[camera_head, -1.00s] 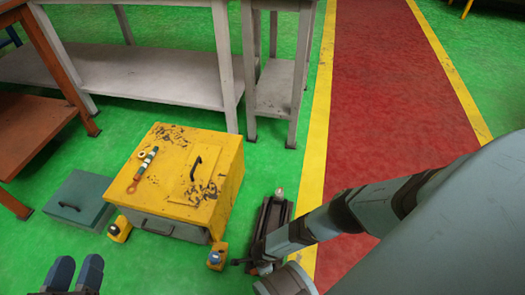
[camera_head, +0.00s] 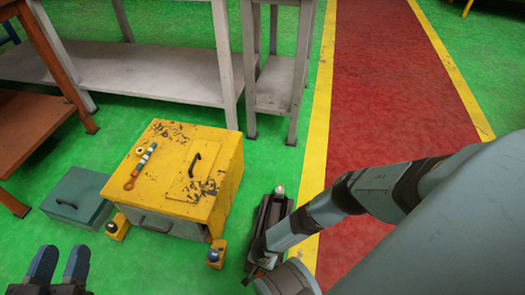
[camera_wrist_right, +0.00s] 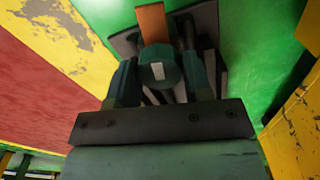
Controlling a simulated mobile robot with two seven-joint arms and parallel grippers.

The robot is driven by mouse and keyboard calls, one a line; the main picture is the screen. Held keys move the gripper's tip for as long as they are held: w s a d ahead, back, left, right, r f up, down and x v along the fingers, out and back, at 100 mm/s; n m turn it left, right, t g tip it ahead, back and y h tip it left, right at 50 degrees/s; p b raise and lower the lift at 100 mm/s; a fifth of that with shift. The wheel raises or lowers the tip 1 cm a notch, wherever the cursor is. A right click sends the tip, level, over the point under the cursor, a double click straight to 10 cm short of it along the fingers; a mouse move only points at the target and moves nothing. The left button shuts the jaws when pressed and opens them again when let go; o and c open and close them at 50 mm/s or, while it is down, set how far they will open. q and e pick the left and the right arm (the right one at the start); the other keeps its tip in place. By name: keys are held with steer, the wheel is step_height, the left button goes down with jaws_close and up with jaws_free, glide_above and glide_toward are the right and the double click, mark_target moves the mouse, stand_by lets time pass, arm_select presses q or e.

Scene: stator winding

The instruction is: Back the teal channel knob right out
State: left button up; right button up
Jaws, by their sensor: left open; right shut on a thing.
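The teal knob (camera_wrist_right: 158,68), with a pale mark on its face, sits between the fingers of my right gripper (camera_wrist_right: 161,76) in the right wrist view. The right gripper is shut on it. Behind it are an orange block (camera_wrist_right: 152,24) and dark metal parts of a fixture. In the head view the dark fixture (camera_head: 266,222) stands on the floor right of the yellow box, and my right arm covers its near end and the knob. My left gripper (camera_head: 60,262) is open and empty at the lower left, well away from the fixture.
A yellow box (camera_head: 222,192) with a handle and a striped tool (camera_head: 140,166) on top stands left of the fixture. A teal case (camera_head: 76,199) lies further left. Grey tables (camera_head: 150,80) stand behind. The red walkway (camera_head: 400,90) at right is clear.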

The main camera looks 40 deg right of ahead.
steer(key=shift+w+d+f+n, duration=0.1)
steer(key=shift+d+f+n, duration=0.05)
steer(key=shift+n, duration=0.55)
steer(key=o, duration=0.7)
steer(key=shift+o, duration=1.1)
steer(key=shift+f, duration=0.1)
steer(key=shift+r, duration=0.2)
